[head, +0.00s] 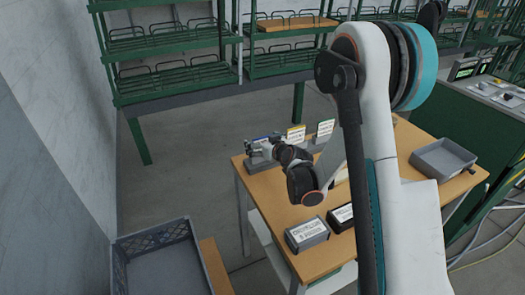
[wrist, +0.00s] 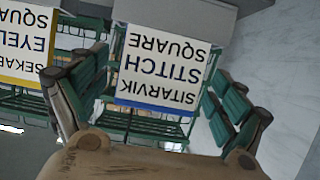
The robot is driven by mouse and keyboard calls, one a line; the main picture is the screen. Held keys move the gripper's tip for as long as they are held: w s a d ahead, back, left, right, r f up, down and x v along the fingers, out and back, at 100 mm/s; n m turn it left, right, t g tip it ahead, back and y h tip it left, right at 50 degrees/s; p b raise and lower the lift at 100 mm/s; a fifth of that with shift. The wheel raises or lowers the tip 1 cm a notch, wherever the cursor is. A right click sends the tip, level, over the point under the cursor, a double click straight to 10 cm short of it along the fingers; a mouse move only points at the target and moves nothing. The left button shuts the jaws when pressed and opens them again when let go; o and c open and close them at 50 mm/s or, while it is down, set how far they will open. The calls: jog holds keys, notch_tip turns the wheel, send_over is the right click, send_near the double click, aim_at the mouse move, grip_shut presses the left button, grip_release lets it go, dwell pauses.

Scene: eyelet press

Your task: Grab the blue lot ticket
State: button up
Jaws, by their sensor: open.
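The blue lot ticket is a white card with a blue band and the words "SITARVIK STITCH SQUARE", upside down in the wrist view (wrist: 160,68). In the head view only a little of its blue edge (head: 262,139) shows behind my gripper (head: 257,149), near the table's far left edge. In the wrist view my gripper (wrist: 150,92) is open, with one finger on each side of the card in the picture. Gaps show between card and fingers, and it is not held. I cannot tell how deep the card sits between them.
A yellow-banded ticket (head: 296,133) and a green-banded ticket (head: 325,128) stand to the right. The wooden table (head: 262,193) also carries two dark labelled boxes (head: 307,235) and a grey tray (head: 443,157). A grey crate (head: 125,265) is at lower left. Green racks (head: 180,85) stand behind.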

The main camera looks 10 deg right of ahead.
jog(key=shift+c, duration=0.6)
jog(key=c, duration=0.9)
jog(key=shift+o, duration=0.2)
jog(key=shift+r, duration=0.15)
